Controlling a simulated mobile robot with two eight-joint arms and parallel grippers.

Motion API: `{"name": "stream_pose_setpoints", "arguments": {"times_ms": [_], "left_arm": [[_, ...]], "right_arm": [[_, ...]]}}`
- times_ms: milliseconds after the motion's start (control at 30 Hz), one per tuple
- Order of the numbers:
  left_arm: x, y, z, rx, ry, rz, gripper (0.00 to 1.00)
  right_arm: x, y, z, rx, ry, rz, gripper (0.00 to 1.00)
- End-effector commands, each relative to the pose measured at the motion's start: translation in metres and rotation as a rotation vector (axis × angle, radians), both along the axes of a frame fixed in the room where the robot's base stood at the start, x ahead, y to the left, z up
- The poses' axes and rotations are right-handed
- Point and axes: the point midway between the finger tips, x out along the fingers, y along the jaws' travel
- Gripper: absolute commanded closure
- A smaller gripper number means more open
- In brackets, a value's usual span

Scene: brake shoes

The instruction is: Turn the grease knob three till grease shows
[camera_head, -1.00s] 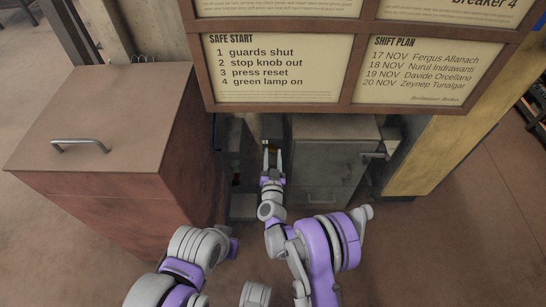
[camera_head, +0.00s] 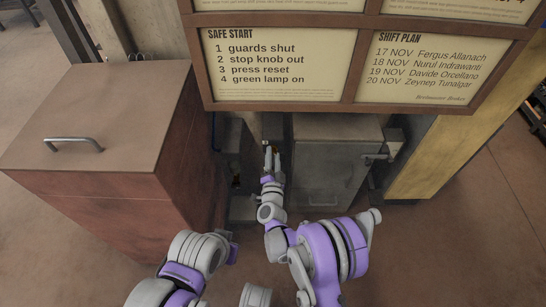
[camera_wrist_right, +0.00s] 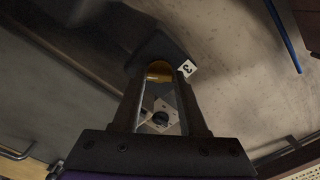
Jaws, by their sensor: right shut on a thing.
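A brass-yellow knob (camera_wrist_right: 158,70) sits between the fingertips of my right gripper (camera_wrist_right: 164,74) in the right wrist view. A small white tag marked 3 (camera_wrist_right: 187,68) is beside it, on a dark block (camera_wrist_right: 160,46). The fingers are shut on the knob from both sides and partly hide it. No grease can be made out. In the head view my right gripper (camera_head: 271,158) reaches into the gap left of a grey cabinet, below the sign board. My left arm shows at the lower left, but its gripper is not visible.
The sign board (camera_head: 352,106) hangs just above my right gripper. A red-brown cabinet (camera_head: 120,225) stands left and the grey cabinet (camera_head: 330,165) right, leaving a narrow gap. In the wrist view a black round part (camera_wrist_right: 160,118) on a pale plate shows between the fingers.

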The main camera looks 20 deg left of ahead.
Motion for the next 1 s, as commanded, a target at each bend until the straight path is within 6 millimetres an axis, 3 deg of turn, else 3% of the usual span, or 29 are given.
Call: {"name": "stream_pose_setpoints", "arguments": {"times_ms": [567,600,700,767,1000], "left_arm": [[0.0002,0.0000,-0.0007,0.000,0.000,0.000,1.00],[0.0001,0.0000,-0.0007,0.000,0.000,0.000,1.00],[0.0002,0.0000,-0.0008,0.000,0.000,0.000,1.00],[0.0002,0.0000,-0.0008,0.000,0.000,0.000,1.00],[0.0002,0.0000,-0.0008,0.000,0.000,0.000,1.00]], "right_arm": [[0.0007,-0.0006,0.0007,0.033,0.008,-0.002,1.00],[0.0007,-0.0006,0.0007,0.033,0.008,-0.002,0.54],[0.0006,-0.0005,0.0006,0.033,0.008,-0.002,0.36],[0.0004,-0.0005,0.0006,0.033,0.008,-0.002,0.28],[0.0000,-0.0002,0.0003,0.033,0.009,-0.001,0.28]]}}
